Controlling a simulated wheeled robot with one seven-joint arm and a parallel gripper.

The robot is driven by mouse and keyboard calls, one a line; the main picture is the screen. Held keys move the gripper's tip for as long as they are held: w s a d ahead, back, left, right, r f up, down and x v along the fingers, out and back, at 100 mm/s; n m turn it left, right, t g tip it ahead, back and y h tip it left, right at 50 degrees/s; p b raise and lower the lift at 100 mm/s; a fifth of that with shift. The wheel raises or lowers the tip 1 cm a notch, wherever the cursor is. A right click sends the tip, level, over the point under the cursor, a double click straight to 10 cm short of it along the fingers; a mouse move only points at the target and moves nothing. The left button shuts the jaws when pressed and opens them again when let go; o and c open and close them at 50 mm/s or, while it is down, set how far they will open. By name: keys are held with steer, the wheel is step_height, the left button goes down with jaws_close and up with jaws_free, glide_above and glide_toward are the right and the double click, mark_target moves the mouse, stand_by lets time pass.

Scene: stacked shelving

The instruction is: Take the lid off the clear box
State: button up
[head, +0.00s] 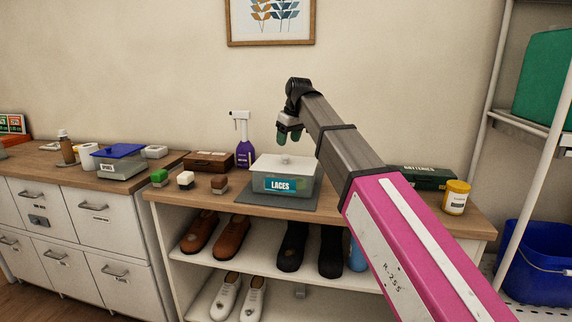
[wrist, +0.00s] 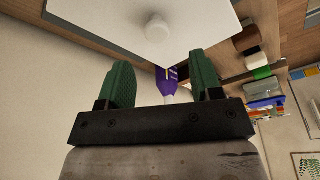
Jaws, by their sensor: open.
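The clear box (head: 300,186) stands on a grey mat on the shelf top, with a teal LACES label on its front. Its white lid (head: 270,166) lies on top, with a round white knob (head: 285,158). My gripper (head: 287,137) is above the lid, pointing down, open and empty. In the wrist view the lid (wrist: 110,22) fills the upper middle, and its knob (wrist: 157,27) lies beyond the green fingertips of my gripper (wrist: 162,75). The fingers are apart from the knob.
A purple spray bottle (head: 244,150) and a brown wooden case (head: 210,161) stand behind and left of the box. Several brushes (head: 186,180) lie to its left. A dark green case (head: 428,177) and a yellow-lidded jar (head: 455,197) stand right. The mat (head: 247,200) has a bare margin.

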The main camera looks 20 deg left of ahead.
mark_target(285, 155)
steer(key=x, duration=0.7)
steer(key=shift+w+f, duration=0.25)
steer(key=shift+f, duration=0.05)
steer(key=c, duration=1)
